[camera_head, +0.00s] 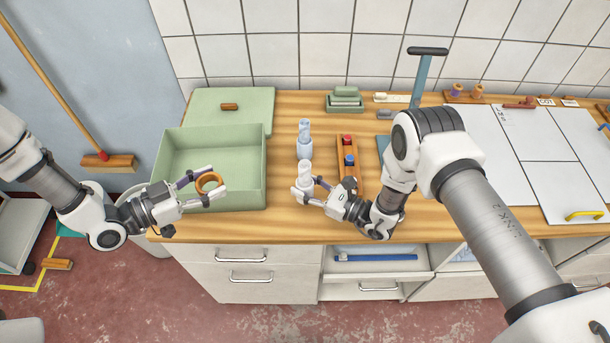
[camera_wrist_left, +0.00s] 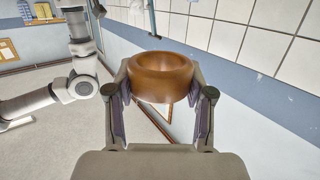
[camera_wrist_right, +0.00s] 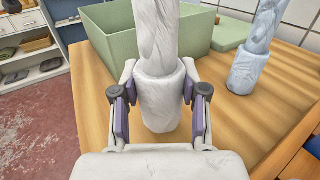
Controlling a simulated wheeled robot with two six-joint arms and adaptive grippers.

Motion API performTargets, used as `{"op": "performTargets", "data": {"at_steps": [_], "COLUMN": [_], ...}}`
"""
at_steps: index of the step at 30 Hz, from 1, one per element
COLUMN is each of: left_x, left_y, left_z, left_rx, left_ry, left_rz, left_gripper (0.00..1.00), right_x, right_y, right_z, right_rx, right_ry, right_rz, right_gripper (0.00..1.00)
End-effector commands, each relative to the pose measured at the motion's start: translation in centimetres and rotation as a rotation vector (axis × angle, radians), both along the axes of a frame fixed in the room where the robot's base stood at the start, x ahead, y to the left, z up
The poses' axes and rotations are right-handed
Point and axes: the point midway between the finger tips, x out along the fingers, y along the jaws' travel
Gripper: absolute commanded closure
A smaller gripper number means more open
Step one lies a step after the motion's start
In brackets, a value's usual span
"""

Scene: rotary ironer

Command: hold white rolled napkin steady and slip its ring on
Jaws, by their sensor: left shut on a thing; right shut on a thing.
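My left gripper (camera_head: 217,180) is shut on a wooden ring (camera_head: 208,174), held above the front right part of the green bin. The ring (camera_wrist_left: 160,82) sits between the fingertips in the left wrist view. The white rolled napkin (camera_head: 304,168) stands upright near the counter's front edge, right of the bin. In the right wrist view, the napkin (camera_wrist_right: 156,35) rises from a wider white holder (camera_wrist_right: 158,100). My right gripper (camera_head: 308,188) is shut on this holder, low down, one finger on each side. The ring is apart from the napkin, to its left.
A light blue rolled napkin (camera_head: 304,135) stands just behind the white one. The green bin (camera_head: 258,165) is to the left. A wooden stand (camera_head: 345,172) with red and blue knobs is to the right. White panels (camera_head: 515,145) lie further right. A drawer (camera_head: 375,264) below is open.

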Motion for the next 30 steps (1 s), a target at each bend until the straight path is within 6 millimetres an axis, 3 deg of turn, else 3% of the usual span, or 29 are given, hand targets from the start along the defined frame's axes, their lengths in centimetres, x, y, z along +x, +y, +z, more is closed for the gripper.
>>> {"op": "performTargets", "data": {"at_steps": [8, 21, 30], "left_x": [0.0, 0.0, 0.0], "left_y": [0.0, 0.0, 0.0], "left_z": [0.0, 0.0, 0.0], "left_rx": [0.0, 0.0, 0.0], "left_ry": [0.0, 0.0, 0.0], "left_rz": [0.0, 0.0, 0.0], "left_gripper": [0.71, 0.71, 0.71], "right_x": [0.0, 0.0, 0.0], "right_y": [0.0, 0.0, 0.0], "right_z": [-0.1, -2.5, -2.5], "right_rx": [0.001, 0.001, 0.001], "right_ry": [0.001, 0.002, 0.001], "right_rz": [0.0, -0.001, 0.0], "right_gripper": [0.91, 0.91, 0.91]}}
